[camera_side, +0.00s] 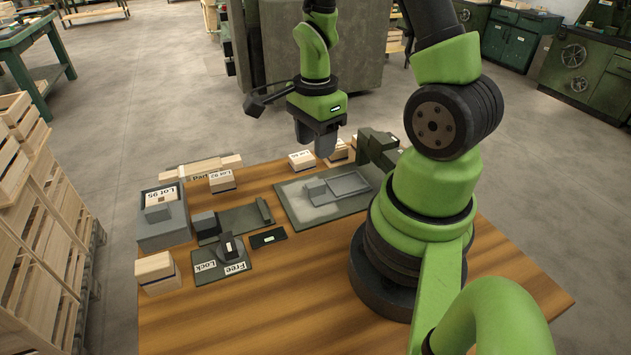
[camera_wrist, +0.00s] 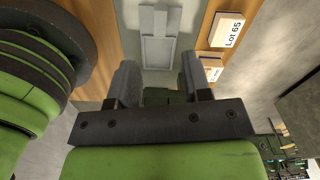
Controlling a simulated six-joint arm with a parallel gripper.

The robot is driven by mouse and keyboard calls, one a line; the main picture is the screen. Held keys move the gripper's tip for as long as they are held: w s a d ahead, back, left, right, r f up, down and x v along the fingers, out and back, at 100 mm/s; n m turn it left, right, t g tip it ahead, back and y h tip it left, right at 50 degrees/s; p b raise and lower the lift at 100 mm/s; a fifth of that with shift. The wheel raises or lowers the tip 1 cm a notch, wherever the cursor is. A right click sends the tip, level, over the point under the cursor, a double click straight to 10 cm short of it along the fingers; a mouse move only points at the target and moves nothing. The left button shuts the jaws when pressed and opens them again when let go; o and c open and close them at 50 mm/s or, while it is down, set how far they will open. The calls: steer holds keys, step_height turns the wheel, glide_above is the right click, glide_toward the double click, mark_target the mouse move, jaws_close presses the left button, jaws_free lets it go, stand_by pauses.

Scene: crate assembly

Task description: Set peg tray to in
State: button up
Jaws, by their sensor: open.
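A grey tray-like piece (camera_side: 335,188) lies on a grey-green plate (camera_side: 310,212) in the middle of the table; it carries no label that I can read. The tray-like piece also shows at the top of the wrist view (camera_wrist: 158,48), between and beyond my fingertips. My gripper (camera_side: 318,145) is open, with its fingers pointing down, and hangs above the far side of the table behind the plate. In the wrist view the gripper (camera_wrist: 160,82) has a wide gap between its fingers and nothing in it. I cannot tell for sure which piece is the peg tray.
A dark green block fixture (camera_side: 378,148) stands right of the plate. Labelled wooden blocks (camera_side: 301,160) lie at the back edge. At the left are a slide fixture (camera_side: 235,222), a Lock/Free lever (camera_side: 228,247), a grey Lot 95 box (camera_side: 163,228) and a wooden block (camera_side: 157,272). The front table is clear.

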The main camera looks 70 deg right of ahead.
mark_target(317, 183)
steer(key=m, duration=0.2)
steer(key=shift+f+m, duration=0.2)
steer(key=shift+m, duration=0.2)
steer(key=shift+f, duration=4.8)
jaws_close()
steer(key=shift+s+d, duration=0.1)
